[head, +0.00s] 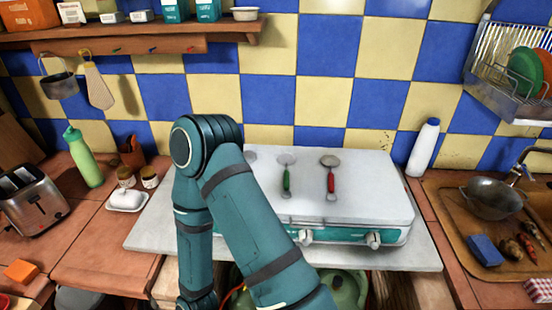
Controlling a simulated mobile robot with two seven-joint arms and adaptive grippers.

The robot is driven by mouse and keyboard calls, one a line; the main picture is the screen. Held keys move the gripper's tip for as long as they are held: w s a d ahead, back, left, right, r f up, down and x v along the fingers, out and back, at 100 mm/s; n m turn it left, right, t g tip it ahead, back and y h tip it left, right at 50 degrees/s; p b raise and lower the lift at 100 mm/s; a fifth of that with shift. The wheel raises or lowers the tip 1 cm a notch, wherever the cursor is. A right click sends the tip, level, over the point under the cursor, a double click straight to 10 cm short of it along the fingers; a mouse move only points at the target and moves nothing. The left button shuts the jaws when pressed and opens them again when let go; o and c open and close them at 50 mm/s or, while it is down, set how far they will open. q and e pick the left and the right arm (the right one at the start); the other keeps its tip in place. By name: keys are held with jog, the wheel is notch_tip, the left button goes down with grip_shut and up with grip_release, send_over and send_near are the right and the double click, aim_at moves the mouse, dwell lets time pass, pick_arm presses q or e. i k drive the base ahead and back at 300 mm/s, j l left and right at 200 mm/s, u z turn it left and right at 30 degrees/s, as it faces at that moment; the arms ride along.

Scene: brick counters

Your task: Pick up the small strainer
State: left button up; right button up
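Small strainer-like utensils with round grey heads lie on the white top of a camping stove (375,190). One has a green handle (286,181), and one to its right has a red handle (331,180) and a slightly darker head. Part of another round pale head (250,156) shows to the left, the rest hidden behind my teal arm. I cannot tell which is the smallest. My arm rises from the bottom, bends at the left of the stove and drops out of the frame. Neither gripper is in view.
A white bottle (423,147) stands right of the stove, near a sink with a metal pan (495,198). A toaster (35,199), green bottle (83,157) and white butter dish (127,200) stand at left. The stove's right half is clear.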

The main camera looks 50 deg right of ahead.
aim_at(286, 160)
jog(key=z, duration=1.85)
jog(key=u, duration=0.15)
